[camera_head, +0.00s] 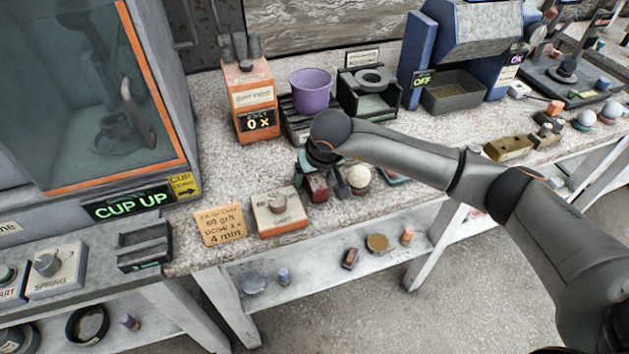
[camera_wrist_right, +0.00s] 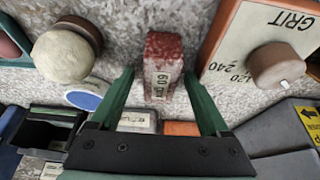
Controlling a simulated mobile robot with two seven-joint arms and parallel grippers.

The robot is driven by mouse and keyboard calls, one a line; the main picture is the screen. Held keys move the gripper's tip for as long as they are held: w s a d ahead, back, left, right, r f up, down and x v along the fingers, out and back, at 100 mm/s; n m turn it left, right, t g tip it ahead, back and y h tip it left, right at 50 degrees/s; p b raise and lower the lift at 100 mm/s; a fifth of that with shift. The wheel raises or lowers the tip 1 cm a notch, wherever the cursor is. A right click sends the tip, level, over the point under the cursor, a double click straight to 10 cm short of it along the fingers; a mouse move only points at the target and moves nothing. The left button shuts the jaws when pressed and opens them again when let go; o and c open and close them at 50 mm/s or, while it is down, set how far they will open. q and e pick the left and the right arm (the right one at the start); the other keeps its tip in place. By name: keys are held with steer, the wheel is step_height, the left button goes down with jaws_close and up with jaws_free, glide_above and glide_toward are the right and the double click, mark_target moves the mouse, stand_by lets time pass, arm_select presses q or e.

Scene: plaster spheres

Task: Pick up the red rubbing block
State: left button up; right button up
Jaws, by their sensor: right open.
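The red rubbing block (camera_head: 317,188) stands on the speckled bench top near its front edge. In the right wrist view the block (camera_wrist_right: 163,62) has a speckled red top and a pale label on the end facing my gripper. My right gripper (camera_head: 319,181) is open, with its green fingers pointing at the block. In the right wrist view my right gripper (camera_wrist_right: 158,78) has one finger on each side of the block's near end, with gaps visible. Whether the fingers are at the block's height is hard to tell. My left gripper is not in view.
The grit dial box (camera_head: 277,212) stands close to the left of the block. A cream plaster ball (camera_head: 359,178) on a brown stand is close to the right. An orange box (camera_head: 250,98) and a purple cup (camera_head: 311,90) stand behind. A lower shelf (camera_head: 330,268) holds small items.

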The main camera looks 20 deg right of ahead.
jaws_close()
stand_by(0.6)
